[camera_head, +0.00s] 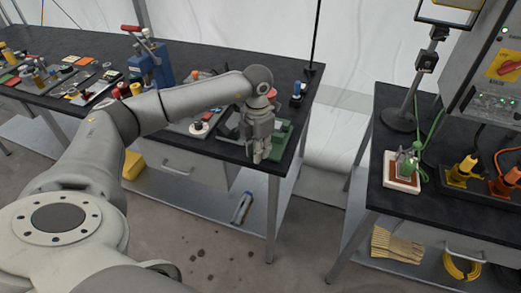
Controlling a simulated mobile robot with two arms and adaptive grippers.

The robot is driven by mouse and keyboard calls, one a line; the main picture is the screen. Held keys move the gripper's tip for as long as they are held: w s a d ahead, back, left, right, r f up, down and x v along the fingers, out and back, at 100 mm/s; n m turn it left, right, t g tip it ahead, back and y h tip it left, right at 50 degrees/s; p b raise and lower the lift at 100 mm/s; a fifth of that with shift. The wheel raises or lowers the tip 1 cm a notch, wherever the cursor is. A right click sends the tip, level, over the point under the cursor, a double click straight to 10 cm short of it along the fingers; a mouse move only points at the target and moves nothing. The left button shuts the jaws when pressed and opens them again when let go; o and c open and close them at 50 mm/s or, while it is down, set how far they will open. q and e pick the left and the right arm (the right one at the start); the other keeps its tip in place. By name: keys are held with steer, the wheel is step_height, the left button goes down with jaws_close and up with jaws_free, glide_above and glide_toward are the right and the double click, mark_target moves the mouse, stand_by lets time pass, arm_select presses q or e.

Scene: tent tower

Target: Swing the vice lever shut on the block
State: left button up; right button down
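My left gripper (261,157) points down at the right end of the long dark workbench (298,93). Its fingers look close together, but I cannot tell whether they are open or shut. A green device (284,137), which may be the vice, sits on the bench just behind and right of the fingers. The gripper covers much of it, so I cannot make out its lever, its jaws or a block. I cannot tell whether the fingers touch it. My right gripper is not in view.
A blue device (152,66) with red-ended handles stands farther back. Several small parts and plates lie along the bench to the left. A floor gap separates the bench from a right table (381,150) with a stand (398,120) and orange connectors (463,168).

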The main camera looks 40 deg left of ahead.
arm_select(q)
steer(key=o, duration=0.5)
steer(key=shift+a, duration=0.15)
step_height(320, 180, up, 12)
stand_by(0.7)
